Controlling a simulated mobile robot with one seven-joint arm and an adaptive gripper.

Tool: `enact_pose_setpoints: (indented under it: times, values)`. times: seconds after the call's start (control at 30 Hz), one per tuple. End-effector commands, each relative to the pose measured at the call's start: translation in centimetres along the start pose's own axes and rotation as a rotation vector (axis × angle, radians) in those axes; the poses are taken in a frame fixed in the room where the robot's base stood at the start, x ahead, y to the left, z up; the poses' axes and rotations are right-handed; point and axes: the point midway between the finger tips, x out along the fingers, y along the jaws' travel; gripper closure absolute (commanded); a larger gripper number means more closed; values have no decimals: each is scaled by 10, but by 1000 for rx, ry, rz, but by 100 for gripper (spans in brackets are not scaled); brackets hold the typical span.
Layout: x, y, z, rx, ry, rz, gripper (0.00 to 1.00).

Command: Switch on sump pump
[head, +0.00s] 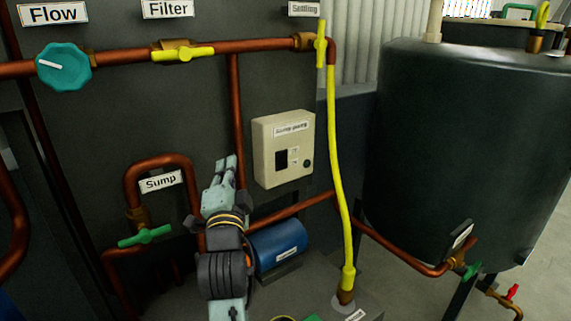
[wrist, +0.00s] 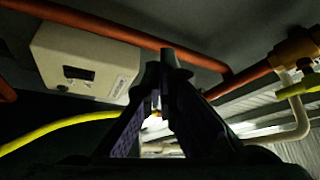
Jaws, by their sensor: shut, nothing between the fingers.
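A beige control box (head: 284,148) is mounted on the dark panel in the middle of the head view. It has a small label, a dark rectangular switch or window (head: 281,160) and a round dark button (head: 306,163). The label seems to name the sump pump, but the letters are small. The box also shows at the upper left of the wrist view (wrist: 85,62), with its dark rectangle (wrist: 78,73). My gripper (wrist: 166,62) is shut and empty, its fingertips to the right of the box in that view. In the head view my arm stands left of the box.
A blue cylindrical motor (head: 278,244) lies below the box, close to my arm. Copper pipes (head: 240,120) and a yellow hose (head: 337,160) flank the box. A green sump valve (head: 145,236) is at the lower left. A large dark tank (head: 460,150) stands right.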

Motion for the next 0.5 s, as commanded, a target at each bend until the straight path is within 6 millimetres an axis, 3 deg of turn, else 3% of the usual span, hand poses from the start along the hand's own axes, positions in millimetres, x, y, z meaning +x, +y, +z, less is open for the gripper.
enact_pose_setpoints:
  times: [0.03,0.1,0.2,0.33,0.5]
  values:
    - [4,28,-22,50,36,91,100]
    - [4,64,-46,124,87,198,100]
    - [-1,103,-71,209,153,306,100]
    - [-8,130,-88,270,206,380,100]
    - [-10,138,-93,289,221,399,100]
